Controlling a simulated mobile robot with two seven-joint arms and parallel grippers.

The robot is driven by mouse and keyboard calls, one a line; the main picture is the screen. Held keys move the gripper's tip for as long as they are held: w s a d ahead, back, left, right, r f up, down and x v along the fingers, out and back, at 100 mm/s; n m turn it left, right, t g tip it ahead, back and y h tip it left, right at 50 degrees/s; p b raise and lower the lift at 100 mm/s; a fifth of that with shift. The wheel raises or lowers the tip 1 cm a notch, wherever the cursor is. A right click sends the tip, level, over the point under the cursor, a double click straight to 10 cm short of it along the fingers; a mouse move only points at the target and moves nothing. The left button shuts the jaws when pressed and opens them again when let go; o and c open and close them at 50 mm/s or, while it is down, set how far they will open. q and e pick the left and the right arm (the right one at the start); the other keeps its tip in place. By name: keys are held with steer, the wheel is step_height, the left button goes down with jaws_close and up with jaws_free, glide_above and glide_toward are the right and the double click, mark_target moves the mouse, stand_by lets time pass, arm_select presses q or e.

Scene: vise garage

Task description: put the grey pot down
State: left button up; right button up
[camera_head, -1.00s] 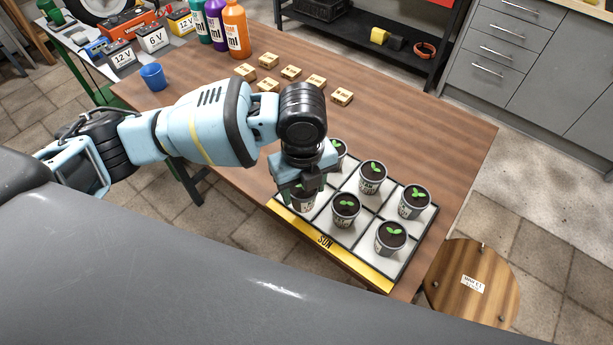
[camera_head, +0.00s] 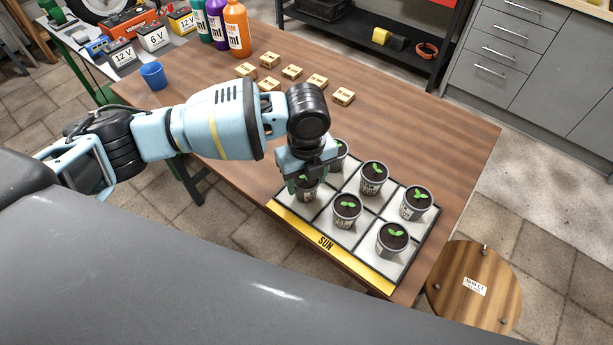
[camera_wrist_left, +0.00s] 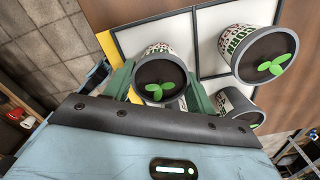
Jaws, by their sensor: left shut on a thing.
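My left gripper (camera_head: 304,178) is shut on a grey pot (camera_head: 307,192) with dark soil and a green seedling. It holds the pot at the near left cell of the white gridded tray (camera_head: 292,215), which has a yellow strip marked SUN. In the left wrist view the held pot (camera_wrist_left: 161,70) sits between the green fingers, over or on the cell; I cannot tell if its base touches. Several similar pots stand in the other cells, such as the near middle pot (camera_head: 346,210) and the far middle pot (camera_head: 372,179). The gripper partly hides the far left pot (camera_head: 339,154).
Several small wooden blocks (camera_head: 292,72) lie on the wooden table (camera_head: 400,120) behind the tray. A blue mug (camera_head: 153,76) and tall bottles (camera_head: 237,30) stand further back. A round wooden stool (camera_head: 472,288) stands off the table's right edge.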

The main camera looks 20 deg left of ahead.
arm_select(q)
steer(key=shift+f, duration=0.1)
steer(key=o, duration=1)
steer(key=shift+o, duration=0.2)
step_height(320, 180, up, 12)
steer(key=p, duration=0.1)
steer(key=shift+r, duration=0.2)
arm_select(e)
steer(key=shift+w+d+r, duration=0.1)
steer(key=shift+w+r, duration=0.25)
steer(key=shift+r, duration=0.3)
arm_select(q)
steer(key=shift+f, duration=0.1)
